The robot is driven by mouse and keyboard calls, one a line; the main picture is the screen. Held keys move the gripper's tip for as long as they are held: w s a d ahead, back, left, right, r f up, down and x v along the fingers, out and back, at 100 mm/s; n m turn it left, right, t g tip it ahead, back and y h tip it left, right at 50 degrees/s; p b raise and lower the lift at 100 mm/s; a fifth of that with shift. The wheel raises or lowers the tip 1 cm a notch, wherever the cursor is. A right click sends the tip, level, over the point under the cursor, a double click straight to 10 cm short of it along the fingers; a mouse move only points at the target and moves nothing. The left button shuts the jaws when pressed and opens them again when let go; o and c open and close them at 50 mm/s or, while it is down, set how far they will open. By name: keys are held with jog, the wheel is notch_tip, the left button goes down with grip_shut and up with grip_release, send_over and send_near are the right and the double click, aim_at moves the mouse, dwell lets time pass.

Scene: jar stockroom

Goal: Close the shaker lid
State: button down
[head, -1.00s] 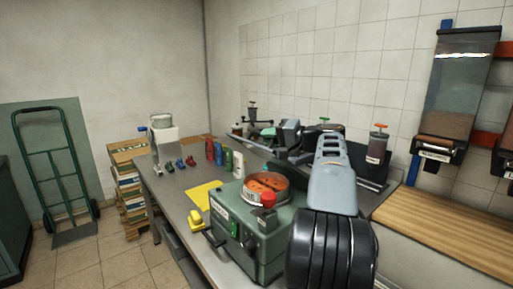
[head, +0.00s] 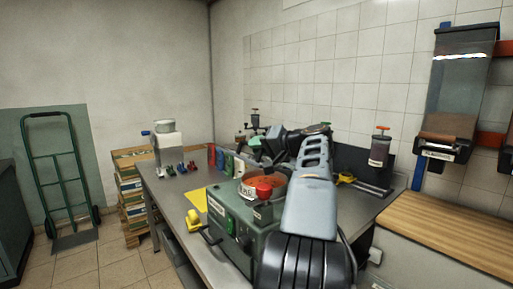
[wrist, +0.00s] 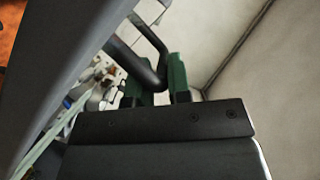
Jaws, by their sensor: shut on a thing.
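The shaker appears to be the green machine (head: 228,216) on the bench, with a red knob and a round labelled drum (head: 246,191) on top holding orange-brown contents. My gripper (head: 262,143) is beyond the drum, partly hidden by my own arm. In the wrist view, the green fingertips of my gripper (wrist: 160,88) are shut on a bent black bar handle (wrist: 150,68). A broad dark panel fills the left of that view. I cannot tell whether it is the lid. The lid's outline and angle are unclear in the head view.
A yellow-handled tool (head: 347,179) lies to the right of my arm. Bottles (head: 220,158) and small coloured items stand behind the machine. A yellow sheet (head: 193,196) and yellow object (head: 193,221) lie at its left. A wooden counter (head: 450,225) is at right.

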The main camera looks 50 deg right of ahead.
jog(key=shift+a, duration=0.1)
jog(key=c, duration=1.1)
grip_release()
jog(key=shift+a, duration=0.1)
jog(key=shift+c, duration=0.2)
jog(key=p+v, duration=0.1)
jog(key=v, duration=1.3)
jog(key=shift+w, duration=0.1)
jog(key=shift+c, duration=0.3)
